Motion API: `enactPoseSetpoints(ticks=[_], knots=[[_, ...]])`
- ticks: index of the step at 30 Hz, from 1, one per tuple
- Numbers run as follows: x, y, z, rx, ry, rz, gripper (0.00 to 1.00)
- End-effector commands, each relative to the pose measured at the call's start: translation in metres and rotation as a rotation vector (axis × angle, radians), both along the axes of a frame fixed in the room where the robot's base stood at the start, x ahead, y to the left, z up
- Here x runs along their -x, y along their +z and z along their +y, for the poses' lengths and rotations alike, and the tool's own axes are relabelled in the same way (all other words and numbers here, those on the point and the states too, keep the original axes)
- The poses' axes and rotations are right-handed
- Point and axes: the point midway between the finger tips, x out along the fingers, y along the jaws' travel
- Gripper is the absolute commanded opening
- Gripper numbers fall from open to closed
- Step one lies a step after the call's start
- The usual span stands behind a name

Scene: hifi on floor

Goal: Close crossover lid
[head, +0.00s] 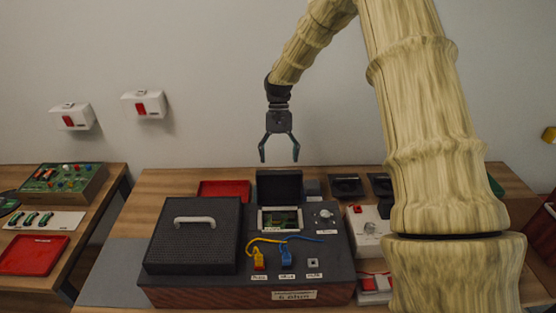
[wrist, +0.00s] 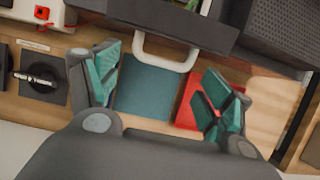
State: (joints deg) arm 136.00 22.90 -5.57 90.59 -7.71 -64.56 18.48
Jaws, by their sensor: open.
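The crossover lid (head: 279,187) is a dark panel standing open and upright at the back of its compartment, where a green circuit board (head: 281,219) shows. In the wrist view, the lid (wrist: 150,13) is seen from above near the top edge, with a pale handle (wrist: 166,52) on its outer side. My gripper (head: 279,158) is open and empty, pointing down above the lid. In the wrist view, its teal fingers (wrist: 160,92) are spread wide, with the handle between and a little beyond them. I see no contact.
A large dark panel with a handle (head: 195,235) covers the case's left side. Yellow and blue connectors (head: 286,258) sit in front of the compartment. A red tray (head: 224,190) and dark dishes (head: 347,186) lie behind the case. The wall is behind the table.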

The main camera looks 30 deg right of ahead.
Motion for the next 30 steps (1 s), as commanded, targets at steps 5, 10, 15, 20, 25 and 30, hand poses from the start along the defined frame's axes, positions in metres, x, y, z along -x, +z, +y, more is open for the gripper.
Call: enactPoseSetpoints(ticks=[5,10,15,20,25,30], knots=[[0.006,-0.015,0.003,0.000,0.000,0.000,0.80],[0.007,-0.021,0.005,0.000,0.001,0.000,0.80],[0.007,-0.022,0.006,0.001,0.002,-0.001,0.80],[0.007,-0.022,0.006,0.000,0.003,-0.001,0.66],[0.007,-0.022,0.006,0.000,0.003,-0.001,0.35],[0.008,-0.023,0.007,0.000,0.004,0.002,0.04]])
